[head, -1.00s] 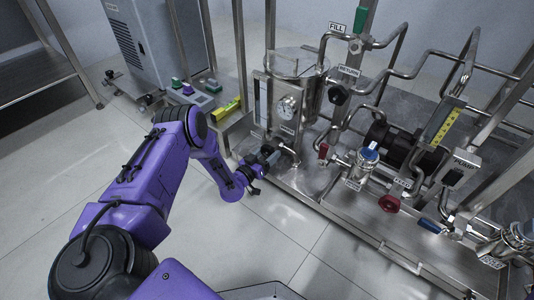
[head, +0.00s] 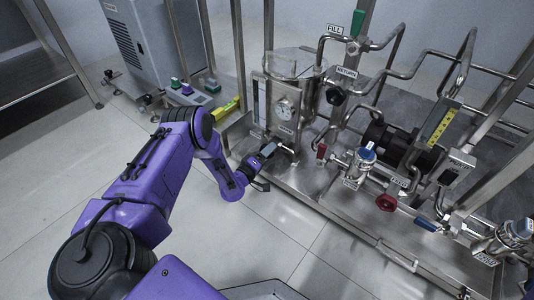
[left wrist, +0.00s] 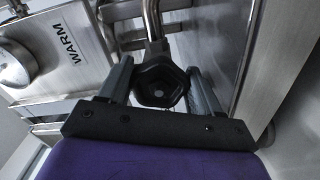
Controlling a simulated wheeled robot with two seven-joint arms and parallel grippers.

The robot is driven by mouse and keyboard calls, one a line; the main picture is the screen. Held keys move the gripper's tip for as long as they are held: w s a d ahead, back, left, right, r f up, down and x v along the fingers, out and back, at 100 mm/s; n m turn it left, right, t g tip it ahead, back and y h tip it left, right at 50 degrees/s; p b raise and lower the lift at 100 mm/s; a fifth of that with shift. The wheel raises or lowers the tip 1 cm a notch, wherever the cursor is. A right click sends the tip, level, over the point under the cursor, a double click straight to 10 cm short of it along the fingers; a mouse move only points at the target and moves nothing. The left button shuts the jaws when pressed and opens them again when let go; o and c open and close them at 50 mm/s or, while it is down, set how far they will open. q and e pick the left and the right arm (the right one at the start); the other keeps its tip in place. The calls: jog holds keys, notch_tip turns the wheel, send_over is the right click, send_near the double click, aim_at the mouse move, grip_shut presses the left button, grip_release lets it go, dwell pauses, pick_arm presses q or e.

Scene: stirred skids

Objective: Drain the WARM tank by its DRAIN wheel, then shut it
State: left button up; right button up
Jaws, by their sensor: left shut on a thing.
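The steel WARM tank (head: 287,84) stands at the upper middle of the head view, with a sight glass and a round gauge on its front. Its WARM label (left wrist: 60,44) shows in the left wrist view. The black drain wheel (left wrist: 161,80) sits on a steel pipe below the tank, between the fingers of my left gripper (left wrist: 160,86). The gripper is shut on the wheel. In the head view my left gripper (head: 268,168) is at the tank's foot and mostly hides the wheel. My right gripper is not in view.
A black RETURN wheel (head: 335,95), a red FEED wheel (head: 386,202), a green FILL handle (head: 356,22) and a dark pump (head: 388,138) are on the skid to the right. A grey cabinet (head: 150,40) stands behind left. The floor in front is clear.

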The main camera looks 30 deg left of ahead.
pick_arm(q)
jog(key=n, duration=0.4)
jog(key=shift+s+d, duration=0.15)
jog(key=shift+d, duration=0.05)
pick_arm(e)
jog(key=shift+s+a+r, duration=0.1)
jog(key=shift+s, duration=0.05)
pick_arm(q)
jog(key=n, duration=0.5)
jog(key=shift+r, duration=0.1)
jog(key=n, duration=0.4)
jog(key=shift+a+r+n, duration=0.15)
jog(key=shift+n, duration=0.15)
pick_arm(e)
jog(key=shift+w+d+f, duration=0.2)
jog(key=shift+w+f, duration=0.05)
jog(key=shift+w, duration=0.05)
pick_arm(q)
jog(key=n+b, duration=0.1)
jog(key=n, duration=0.3)
jog(key=shift+a+n, duration=0.15)
jog(key=shift+n, duration=0.25)
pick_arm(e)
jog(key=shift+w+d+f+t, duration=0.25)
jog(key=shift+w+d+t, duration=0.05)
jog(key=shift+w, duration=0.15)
pick_arm(q)
jog(key=shift+r, duration=0.1)
jog(key=o, duration=1)
jog(key=shift+a, duration=0.1)
